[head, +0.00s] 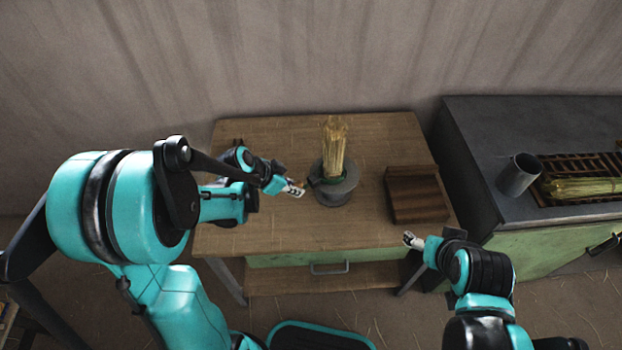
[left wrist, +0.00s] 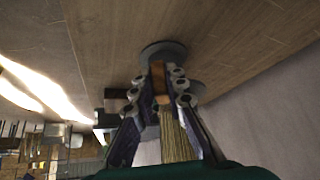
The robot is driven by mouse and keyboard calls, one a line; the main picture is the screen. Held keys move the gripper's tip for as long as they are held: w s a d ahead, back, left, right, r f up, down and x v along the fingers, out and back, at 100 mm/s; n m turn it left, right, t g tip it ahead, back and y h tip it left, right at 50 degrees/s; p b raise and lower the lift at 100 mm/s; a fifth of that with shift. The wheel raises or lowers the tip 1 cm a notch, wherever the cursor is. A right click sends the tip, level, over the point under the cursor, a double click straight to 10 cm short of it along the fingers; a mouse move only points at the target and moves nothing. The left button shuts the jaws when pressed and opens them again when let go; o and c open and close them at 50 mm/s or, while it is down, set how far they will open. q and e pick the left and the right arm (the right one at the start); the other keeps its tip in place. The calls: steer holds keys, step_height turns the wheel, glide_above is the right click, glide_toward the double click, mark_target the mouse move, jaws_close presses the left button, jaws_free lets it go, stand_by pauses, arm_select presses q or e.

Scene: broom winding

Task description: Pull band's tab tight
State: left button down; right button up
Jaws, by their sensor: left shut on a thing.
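A bundle of straw (head: 335,148) stands upright in a round grey holder (head: 340,195) on the wooden table. A dark green band (head: 322,181) shows at the foot of the straw, on the holder's left side. My left gripper (head: 298,188) is just left of the holder. In the left wrist view my left gripper (left wrist: 160,92) is shut on a small orange-brown tab (left wrist: 158,78), with the straw (left wrist: 174,138) behind it. The fingers hide part of the tab and band. My right gripper (head: 411,240) is near the table's front right edge, away from the straw; its jaws are too small to read.
A brown wooden block (head: 416,195) lies on the right of the table (head: 270,235). A dark counter (head: 490,135) to the right holds a grey metal cup (head: 518,174) and a rack with another straw bundle (head: 585,187). The table's back left is clear.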

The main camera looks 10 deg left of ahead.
arm_select(q)
steer(key=shift+s+a, duration=0.7)
steer(key=shift+s, duration=0.05)
steer(key=c, duration=1.1)
jaws_free()
steer(key=shift+s+a+r, duration=0.1)
steer(key=p+v, duration=0.3)
steer(key=v, duration=0.2)
steer(key=d+p+v, duration=0.1)
steer(key=p+v, duration=0.1)
steer(key=shift+w+a+r+p, duration=0.1)
steer(key=shift+w+r+p, duration=0.25)
steer(key=shift+r, duration=0.2)
